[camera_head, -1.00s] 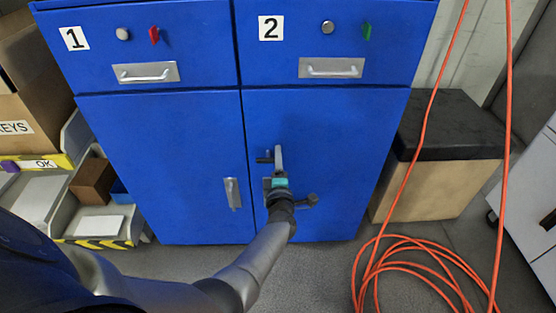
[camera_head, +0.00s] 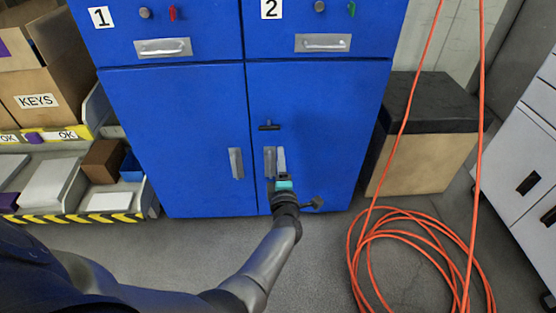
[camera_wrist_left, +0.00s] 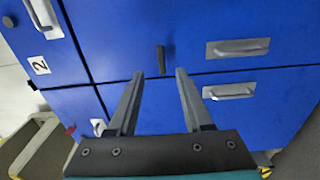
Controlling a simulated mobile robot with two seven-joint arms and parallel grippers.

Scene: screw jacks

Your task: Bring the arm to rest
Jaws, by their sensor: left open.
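My left arm reaches up from the bottom of the head view. Its gripper (camera_head: 281,158) is in front of the right door of the blue cabinet (camera_head: 320,130), beside the right door's silver handle (camera_head: 270,162). In the left wrist view the gripper (camera_wrist_left: 160,72) is open, with two parted fingers and nothing between them. A black T-shaped latch (camera_head: 269,126) on the right door is above the gripper. It also shows in the wrist view (camera_wrist_left: 161,59), beyond the fingertips. My right gripper is not in view.
Boxes, one marked KEYS (camera_head: 36,101), and grey trays (camera_head: 52,185) stand at left. An orange cable (camera_head: 372,240) hangs and coils on the floor at right, before a black-topped box (camera_head: 425,150). A white cabinet (camera_head: 530,150) stands far right.

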